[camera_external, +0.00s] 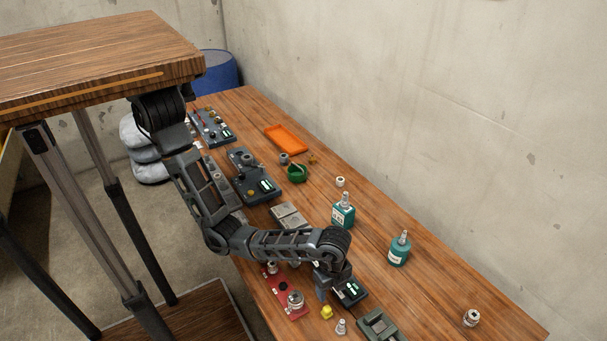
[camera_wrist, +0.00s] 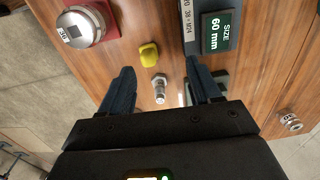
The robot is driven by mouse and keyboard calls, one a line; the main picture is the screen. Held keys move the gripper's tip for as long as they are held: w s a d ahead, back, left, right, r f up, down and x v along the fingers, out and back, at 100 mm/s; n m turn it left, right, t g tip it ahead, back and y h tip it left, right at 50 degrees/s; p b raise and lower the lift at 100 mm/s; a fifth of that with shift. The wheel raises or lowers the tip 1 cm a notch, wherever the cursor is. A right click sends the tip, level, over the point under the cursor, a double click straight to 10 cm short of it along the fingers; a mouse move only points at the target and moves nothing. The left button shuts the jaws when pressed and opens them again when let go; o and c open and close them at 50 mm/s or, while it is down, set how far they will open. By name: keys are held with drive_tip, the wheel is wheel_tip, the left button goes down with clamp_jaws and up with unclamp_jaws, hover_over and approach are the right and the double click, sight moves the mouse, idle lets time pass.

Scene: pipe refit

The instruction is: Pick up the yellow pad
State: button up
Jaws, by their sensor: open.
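The yellow pad (camera_external: 326,312) is a small rounded block lying on the wooden workbench near its front end. It also shows in the wrist view (camera_wrist: 149,55), above centre and beyond my fingertips. My gripper (camera_external: 328,287) is low over the bench, just behind and above the pad in the external view. In the wrist view its two dark blue fingers (camera_wrist: 160,80) are spread wide with nothing held between them. The pad lies apart from both fingers.
A silver fitting (camera_wrist: 160,88) stands close to the pad, between the fingers in view. A red plate (camera_external: 290,299) with a round metal part is to the left. A size display (camera_wrist: 217,32) is to the right. Teal bottles (camera_external: 399,250) stand further right.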

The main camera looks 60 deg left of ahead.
sight(327, 308)
drive_tip(key=shift+s+d+f, duration=0.5)
drive_tip(key=shift+s+f, duration=0.25)
drive_tip(key=shift+f, duration=0.05)
drive_tip(key=f, duration=0.7)
drive_tip(key=shift+s+d+f+p, duration=0.15)
drive_tip(key=shift+s+p, duration=0.05)
drive_tip(key=shift+p, duration=0.2)
drive_tip(key=shift+c, duration=0.2)
drive_tip(key=c, duration=1.1)
